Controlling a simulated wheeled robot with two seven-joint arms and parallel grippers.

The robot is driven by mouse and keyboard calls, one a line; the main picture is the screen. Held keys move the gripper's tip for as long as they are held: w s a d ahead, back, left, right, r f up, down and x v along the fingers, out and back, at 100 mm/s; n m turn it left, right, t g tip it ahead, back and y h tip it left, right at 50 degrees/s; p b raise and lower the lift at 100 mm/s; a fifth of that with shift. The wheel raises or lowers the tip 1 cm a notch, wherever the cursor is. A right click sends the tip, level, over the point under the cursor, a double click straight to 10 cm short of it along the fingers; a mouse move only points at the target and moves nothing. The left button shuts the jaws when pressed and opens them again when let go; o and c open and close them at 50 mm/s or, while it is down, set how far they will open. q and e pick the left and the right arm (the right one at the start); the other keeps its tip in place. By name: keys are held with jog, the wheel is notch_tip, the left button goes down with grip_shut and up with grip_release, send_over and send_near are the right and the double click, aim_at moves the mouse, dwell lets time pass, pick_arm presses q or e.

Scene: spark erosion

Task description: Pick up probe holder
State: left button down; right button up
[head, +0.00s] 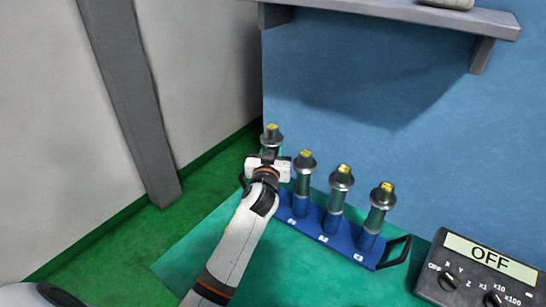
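Several probe holders stand upright in a row in a blue rack (312,228) with black handles. Each has a dark green body, a silvery collar and a yellow top. The leftmost probe holder (272,138) shows its collar and yellow top above my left gripper (267,158). The others are a second holder (303,180), a third (339,194) and the rightmost (377,212). My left gripper is at the leftmost holder and hides most of its body. The fingers are too hidden to tell whether they are open or touch it. My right gripper is not in view.
The rack rests on a green table (316,278) against a blue wall. A dark control box (482,273) reading "OFF" stands at the right. A grey shelf (400,12) juts out above. Bare table lies in front of the rack.

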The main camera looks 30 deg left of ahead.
pick_arm(q)
notch_tip(320, 180, up, 14)
jog(key=shift+r+b, duration=0.25)
jog(key=shift+b, duration=0.05)
dwell(0.3)
jog(key=shift+p, duration=0.3)
jog(key=shift+f, duration=0.1)
